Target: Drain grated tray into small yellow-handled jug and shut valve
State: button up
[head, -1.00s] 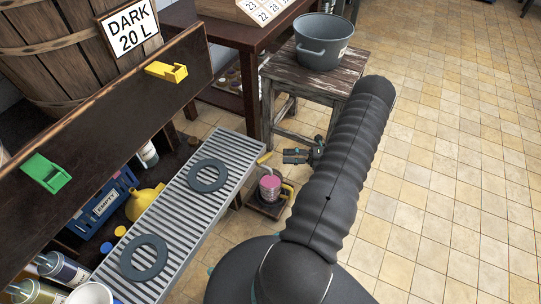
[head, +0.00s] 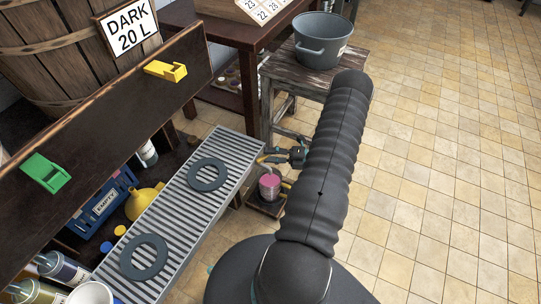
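The grated tray (head: 222,152) runs along the bench front, with two dark rings (head: 207,175) lying on its slats. A yellow valve lever (head: 262,159) shows at the tray's far right end; the valve body is hidden. The small jug (head: 270,187) stands below that end on a low dark stand, with pink contents showing at its top. Its yellow handle is partly hidden by my arm. My gripper (head: 275,157) is beside the lever, above the jug, with its fingers toward the lever. They are too small to tell whether they touch or grip it.
A grey bucket (head: 322,41) stands on a worn wooden stool (head: 307,78) behind my arm. A dark shelf board (head: 110,125) with yellow and green clips, a yellow funnel (head: 143,203) and a blue crate (head: 100,212) are at left. The tiled floor at right is clear.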

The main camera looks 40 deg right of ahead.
grip_shut()
jog(key=shift+w, duration=0.1)
jog(key=shift+w+f+n+g+y+b, duration=0.1)
jog(key=shift+f+n+g+y+b, duration=0.05)
jog(key=shift+n+g+y+b, duration=0.2)
jog(key=shift+w+n+g+y+b, duration=0.2)
jog(key=shift+n+g+y+b, duration=0.25)
jog(key=shift+g, duration=0.2)
grip_release()
jog(key=shift+s+d, duration=0.1)
